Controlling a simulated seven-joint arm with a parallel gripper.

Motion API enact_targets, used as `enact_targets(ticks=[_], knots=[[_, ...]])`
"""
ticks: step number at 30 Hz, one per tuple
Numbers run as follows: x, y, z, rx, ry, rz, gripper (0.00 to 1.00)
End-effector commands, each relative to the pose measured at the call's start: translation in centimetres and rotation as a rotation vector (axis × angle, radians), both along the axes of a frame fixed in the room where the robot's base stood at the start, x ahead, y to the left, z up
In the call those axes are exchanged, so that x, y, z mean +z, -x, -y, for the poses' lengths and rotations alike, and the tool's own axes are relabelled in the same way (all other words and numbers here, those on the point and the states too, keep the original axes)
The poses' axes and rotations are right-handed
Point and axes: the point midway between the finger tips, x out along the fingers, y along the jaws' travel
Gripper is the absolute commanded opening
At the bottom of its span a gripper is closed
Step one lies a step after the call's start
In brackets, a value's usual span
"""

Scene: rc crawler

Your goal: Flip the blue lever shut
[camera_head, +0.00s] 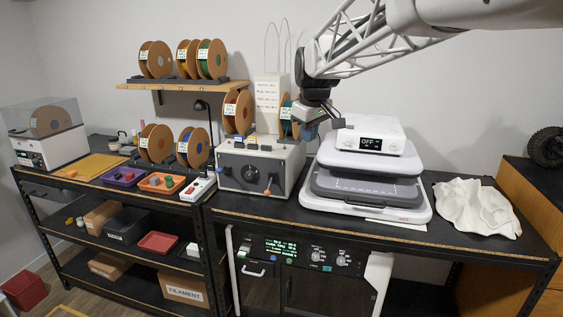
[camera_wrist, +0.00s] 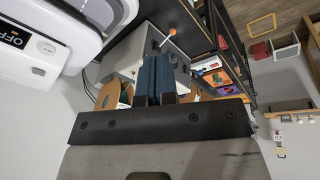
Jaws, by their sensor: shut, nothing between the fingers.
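A grey box-shaped machine (camera_head: 285,172) stands on the bench, with dials and an orange-tipped lever (camera_head: 267,191) on its front panel. My gripper (camera_head: 309,133) is above the right end of the machine, apart from the blue part. In the wrist view my gripper (camera_wrist: 157,62) has its dark blue fingers together and empty, over the grey machine (camera_wrist: 130,52). The fingers hide part of the machine, and no blue lever can be made out there.
A white device (camera_head: 345,140) reading OFF, on a press-like base (camera_head: 420,215), stands close right of my gripper. Filament spools (camera_head: 238,112) stand behind the machine. Purple and orange trays (camera_head: 150,184) lie left. A white cloth (camera_head: 475,208) lies far right.

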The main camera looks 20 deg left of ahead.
Motion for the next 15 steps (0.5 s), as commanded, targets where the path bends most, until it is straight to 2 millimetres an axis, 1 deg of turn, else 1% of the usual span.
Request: enact_targets(ticks=[1,6,11,15], knots=[[-0.1,-0.7,-1.2,0.021,0.002,0.002,0.00],[-0.3,-2.7,-5.1,0.097,0.010,0.009,0.00],[-0.7,-4.4,-8.9,0.167,0.017,0.015,0.00],[-1.2,-5.7,-12.4,0.229,0.024,0.021,0.00]])
